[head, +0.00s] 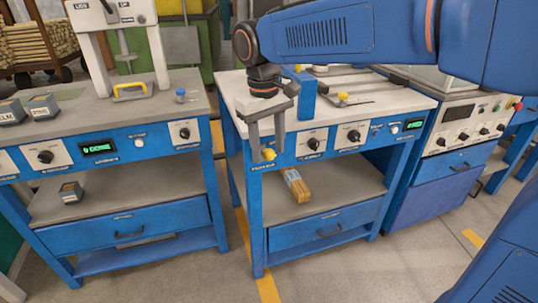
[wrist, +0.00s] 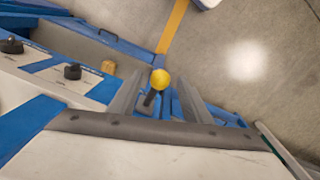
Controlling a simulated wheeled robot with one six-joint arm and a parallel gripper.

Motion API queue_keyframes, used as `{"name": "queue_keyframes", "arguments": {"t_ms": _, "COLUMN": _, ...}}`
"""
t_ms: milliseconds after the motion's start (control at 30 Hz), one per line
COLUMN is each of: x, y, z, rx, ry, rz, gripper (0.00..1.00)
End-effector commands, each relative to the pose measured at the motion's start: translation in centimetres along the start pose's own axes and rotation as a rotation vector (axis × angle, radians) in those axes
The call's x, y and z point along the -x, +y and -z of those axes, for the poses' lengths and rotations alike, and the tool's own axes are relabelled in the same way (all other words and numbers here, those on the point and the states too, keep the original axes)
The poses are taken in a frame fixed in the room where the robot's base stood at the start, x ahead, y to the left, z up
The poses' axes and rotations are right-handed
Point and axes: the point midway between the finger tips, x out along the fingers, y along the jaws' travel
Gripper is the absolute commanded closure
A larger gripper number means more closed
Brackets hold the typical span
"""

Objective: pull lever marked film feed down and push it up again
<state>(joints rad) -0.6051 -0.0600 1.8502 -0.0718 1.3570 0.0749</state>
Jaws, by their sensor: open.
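A lever with a yellow ball knob (head: 269,154) and a dark stem sits at the left end of the middle bench's blue front panel. The label by it is too small to read. My gripper (head: 267,151) is open and points down at this panel end. In the wrist view the yellow knob (wrist: 160,79) lies between the two grey fingers of my gripper (wrist: 159,83), with a visible gap on each side. I cannot tell whether the lever is at its upper or lower stop.
The middle bench (head: 226,89) carries a blue block (head: 304,95) and a second yellow knob (head: 343,97) on top. Black dials (head: 313,143) line its panel to the right of the lever. A wooden piece (head: 296,185) lies on its lower shelf. Open floor lies in front.

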Motion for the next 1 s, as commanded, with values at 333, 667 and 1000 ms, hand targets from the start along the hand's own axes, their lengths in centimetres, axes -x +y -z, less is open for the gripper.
{"name": "queue_keyframes", "arguments": {"t_ms": 333, "x": -2.7, "y": 0.0, "z": 0.0, "rx": 0.0, "ry": 0.0, "rz": 0.0, "gripper": 0.56}}
{"name": "queue_keyframes", "arguments": {"t_ms": 667, "x": -2.8, "y": 0.0, "z": 0.0, "rx": 0.0, "ry": 0.001, "rz": 0.0, "gripper": 0.7}}
{"name": "queue_keyframes", "arguments": {"t_ms": 1000, "x": -2.9, "y": -0.1, "z": 0.1, "rx": 0.0, "ry": 0.007, "rz": -0.002, "gripper": 1.0}}
